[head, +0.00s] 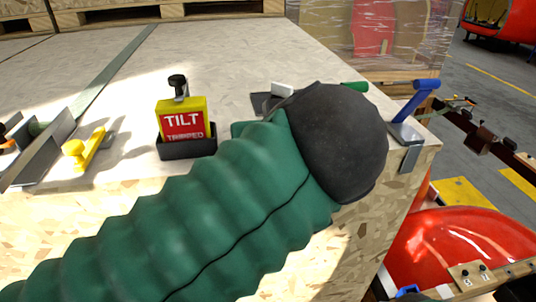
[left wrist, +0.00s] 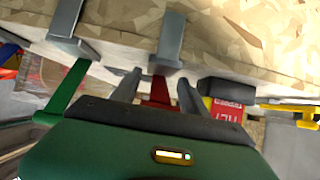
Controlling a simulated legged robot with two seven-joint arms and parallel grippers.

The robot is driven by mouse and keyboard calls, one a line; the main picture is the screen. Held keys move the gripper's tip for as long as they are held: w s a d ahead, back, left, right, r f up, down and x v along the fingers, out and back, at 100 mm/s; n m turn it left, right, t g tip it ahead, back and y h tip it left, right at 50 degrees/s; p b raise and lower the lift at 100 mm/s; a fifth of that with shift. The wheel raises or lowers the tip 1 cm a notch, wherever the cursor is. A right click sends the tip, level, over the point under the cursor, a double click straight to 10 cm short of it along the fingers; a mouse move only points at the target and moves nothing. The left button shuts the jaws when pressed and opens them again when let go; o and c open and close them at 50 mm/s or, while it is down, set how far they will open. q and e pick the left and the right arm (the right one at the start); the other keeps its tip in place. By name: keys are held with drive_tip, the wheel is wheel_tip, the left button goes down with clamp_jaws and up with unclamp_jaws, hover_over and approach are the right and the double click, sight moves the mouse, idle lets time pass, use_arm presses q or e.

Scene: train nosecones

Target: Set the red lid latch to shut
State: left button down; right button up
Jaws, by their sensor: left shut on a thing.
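The red lid latch (left wrist: 158,92) shows in the left wrist view below a grey metal bracket (left wrist: 172,40) at the edge of the wooden crate lid. My left gripper (left wrist: 159,79) has one grey finger on each side of the latch and is shut on it. In the head view my green-sleeved left arm and its dark round wrist cover the latch and the fingers, so neither shows there. Whether the latch is fully seated cannot be told. My right gripper is in neither view.
On the crate (head: 240,50) stand a yellow and red tilt indicator (head: 183,122), a yellow latch (head: 85,148), a green latch (head: 355,86) and a blue latch (head: 420,95). A red nosecone (head: 450,250) lies beyond the right edge. The lid behind my arm is mostly clear.

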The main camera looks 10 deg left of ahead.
use_arm(q)
drive_tip(key=shift+f, duration=0.15)
drive_tip(key=c, duration=0.6)
unclamp_jaws()
drive_tip(key=shift+d, duration=0.1)
